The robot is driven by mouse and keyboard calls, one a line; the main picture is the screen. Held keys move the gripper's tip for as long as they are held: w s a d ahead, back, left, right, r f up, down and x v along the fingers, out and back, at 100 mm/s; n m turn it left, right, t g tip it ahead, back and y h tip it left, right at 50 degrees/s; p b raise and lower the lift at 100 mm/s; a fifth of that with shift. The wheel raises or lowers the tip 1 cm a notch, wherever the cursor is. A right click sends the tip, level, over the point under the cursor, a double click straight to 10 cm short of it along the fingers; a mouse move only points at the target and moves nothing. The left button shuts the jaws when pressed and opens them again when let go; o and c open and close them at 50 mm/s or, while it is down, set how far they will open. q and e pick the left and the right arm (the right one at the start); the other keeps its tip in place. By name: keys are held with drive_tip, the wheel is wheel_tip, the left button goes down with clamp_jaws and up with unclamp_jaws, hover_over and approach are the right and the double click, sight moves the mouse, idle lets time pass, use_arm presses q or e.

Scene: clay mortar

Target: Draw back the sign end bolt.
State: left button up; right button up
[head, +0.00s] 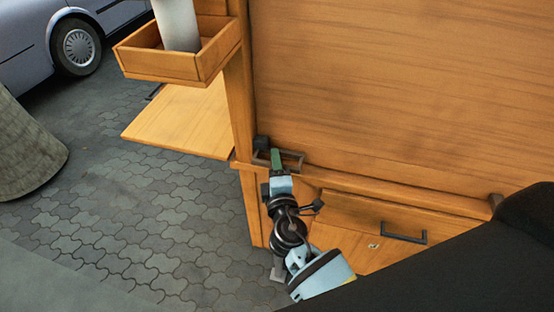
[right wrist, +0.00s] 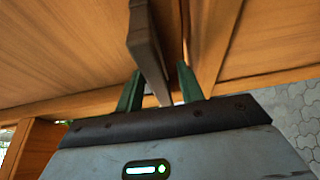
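The sign end bolt (head: 300,160) shows as a dark grey metal loop at the corner of the wooden stall, just below the big panel. Its dark bar also shows in the right wrist view (right wrist: 147,45), running down between my fingers. My right gripper (head: 276,154) reaches up to it from below; its green fingers, seen in the right wrist view (right wrist: 160,72), stand apart on either side of the bar. A gap shows between the bar and the right-hand finger; the left-hand finger is close to it, and contact is unclear. My left gripper is out of view.
A wooden box (head: 160,66) with a white cylinder (head: 178,24) hangs on the stall's left post, above a wooden shelf (head: 185,120). A drawer with a dark handle (head: 404,237) is right of my arm. Open paving (head: 130,210) lies to the left.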

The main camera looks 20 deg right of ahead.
sight(297, 172)
drive_tip(key=shift+s+a, duration=0.1)
drive_tip(key=shift+c, duration=0.9)
clamp_jaws()
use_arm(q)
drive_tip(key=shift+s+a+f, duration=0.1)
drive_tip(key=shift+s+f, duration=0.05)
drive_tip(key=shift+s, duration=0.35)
use_arm(e)
drive_tip(key=s+d, duration=0.2)
drive_tip(key=d, duration=0.2)
drive_tip(key=shift+s+d, duration=0.1)
drive_tip(key=shift+s, duration=0.3)
drive_tip(key=shift+d, duration=0.15)
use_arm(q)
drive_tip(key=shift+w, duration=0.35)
